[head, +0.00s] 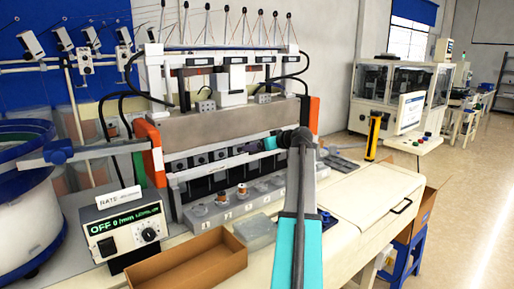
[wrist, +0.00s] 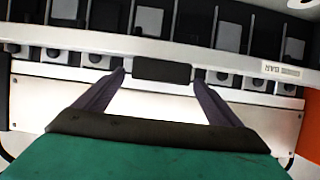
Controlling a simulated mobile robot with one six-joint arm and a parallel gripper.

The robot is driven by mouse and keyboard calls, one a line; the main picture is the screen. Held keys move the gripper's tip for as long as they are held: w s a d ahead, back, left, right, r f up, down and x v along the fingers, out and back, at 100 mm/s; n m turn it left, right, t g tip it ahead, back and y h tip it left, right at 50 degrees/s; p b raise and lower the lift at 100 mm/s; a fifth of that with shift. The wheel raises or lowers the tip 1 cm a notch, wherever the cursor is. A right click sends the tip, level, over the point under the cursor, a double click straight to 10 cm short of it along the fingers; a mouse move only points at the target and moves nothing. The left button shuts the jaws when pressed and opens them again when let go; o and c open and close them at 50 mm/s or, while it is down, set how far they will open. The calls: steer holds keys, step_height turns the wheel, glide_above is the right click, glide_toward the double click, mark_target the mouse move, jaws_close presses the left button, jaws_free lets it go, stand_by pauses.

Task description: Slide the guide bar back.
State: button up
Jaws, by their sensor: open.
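The guide bar (wrist: 225,61) is a long pale rail running across the wrist view, with a small label (wrist: 281,69) near its right end. A black grip block (wrist: 162,71) sits on its near side. My gripper (wrist: 160,74) is open, with one dark fingertip on each side of the block. Contact is not clear. In the head view my gripper (head: 253,147) reaches the front of the machine, and the pale bar (head: 215,166) shows partly there; my arm hides its right part.
Several numbered stations (head: 222,200) with small parts stand in front of the machine. A cardboard tray (head: 190,262) and a control box (head: 125,228) reading OFF are at front left. Orange end blocks (head: 149,155) flank the machine.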

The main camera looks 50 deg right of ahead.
steer(key=b+v, duration=0.2)
steer(key=v, duration=1)
stand_by(0.5)
